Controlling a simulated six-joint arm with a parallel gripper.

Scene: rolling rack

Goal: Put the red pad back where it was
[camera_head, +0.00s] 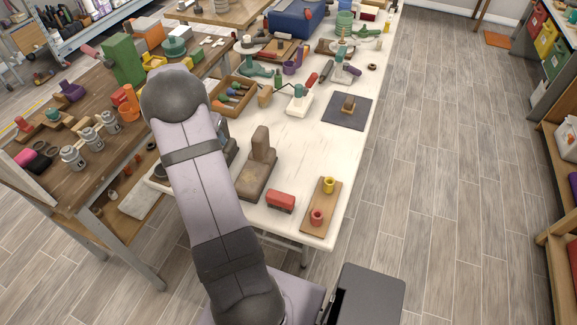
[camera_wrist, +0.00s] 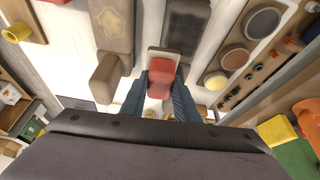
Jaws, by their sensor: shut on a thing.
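In the wrist view my gripper (camera_wrist: 160,98) has its two dark fingers closed on the red pad (camera_wrist: 160,76), a small rounded block. A pale tan rectangular piece (camera_wrist: 174,54) shows around the pad's far end; I cannot tell whether it is joined to the pad or lies beneath it.
A brown stand (camera_head: 257,178) with an upright block is close by, left of the fingers in the wrist view (camera_wrist: 107,80). A grey piece (camera_wrist: 187,22) and a board with round discs (camera_wrist: 263,22) are near. A board (camera_head: 322,205) holds yellow and red cups.

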